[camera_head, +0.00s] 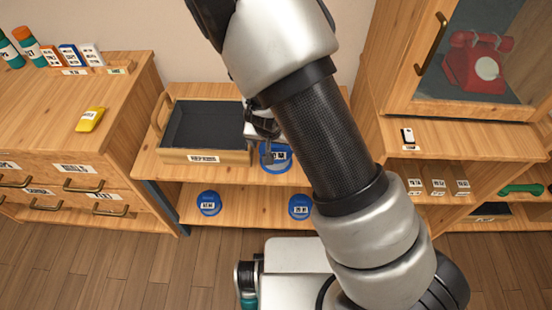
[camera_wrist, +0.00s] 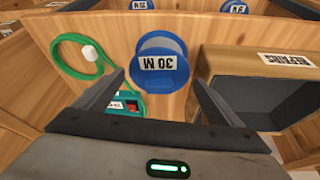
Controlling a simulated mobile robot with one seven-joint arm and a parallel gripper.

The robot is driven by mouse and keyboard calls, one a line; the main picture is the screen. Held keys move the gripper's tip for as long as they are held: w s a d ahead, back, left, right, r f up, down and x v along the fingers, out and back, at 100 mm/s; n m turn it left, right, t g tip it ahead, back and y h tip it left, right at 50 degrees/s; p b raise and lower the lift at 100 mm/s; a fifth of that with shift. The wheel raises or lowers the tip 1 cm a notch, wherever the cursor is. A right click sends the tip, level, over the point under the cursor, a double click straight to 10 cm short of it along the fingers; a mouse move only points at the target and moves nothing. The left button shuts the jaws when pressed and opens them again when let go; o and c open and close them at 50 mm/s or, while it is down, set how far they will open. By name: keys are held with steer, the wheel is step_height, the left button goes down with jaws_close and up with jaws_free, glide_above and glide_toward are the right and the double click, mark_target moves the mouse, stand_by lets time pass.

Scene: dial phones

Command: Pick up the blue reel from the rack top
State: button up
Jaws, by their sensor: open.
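The blue reel (camera_head: 276,160) stands on the rack top (camera_head: 205,90), just right of the drawer-like box, and my arm hides part of it. In the wrist view the blue reel (camera_wrist: 161,45) carries a white label reading "30 M", upside down. My gripper (camera_head: 264,138) is above and beside it in the head view. In the wrist view my gripper (camera_wrist: 158,82) is open, with one finger to each side of the reel's lower part. Nothing is held. Whether a finger touches the reel cannot be told.
Two blue reels (camera_head: 208,203) (camera_head: 300,206) are on the lower shelf.

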steer(key=b+x, duration=0.3)
steer(key=x, duration=0.3)
steer(key=shift+r, duration=0.1)
steer(key=c, duration=1.1)
steer(key=shift+r, duration=0.1)
